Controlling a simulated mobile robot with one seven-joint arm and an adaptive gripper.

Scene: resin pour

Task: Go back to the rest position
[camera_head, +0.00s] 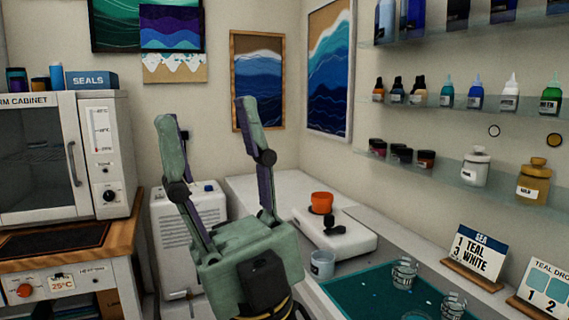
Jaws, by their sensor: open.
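My gripper (207,122) is raised in the middle of the view with its two green and purple fingers spread wide apart. It is open, and nothing is between the fingers. It stands in front of the back wall and left of the counter. An orange cup (321,202) sits on a white device (345,235) on the counter, to the right of my gripper. A pale cup (322,264) stands in front of that device, close to the right of my gripper's base.
A teal mat (375,292) holds clear cups (404,272). Cards (477,253) stand on the right. Shelves (440,105) of bottles line the right wall. A cabinet (40,160) stands at left on a wooden bench (120,240). The air around the fingers looks clear.

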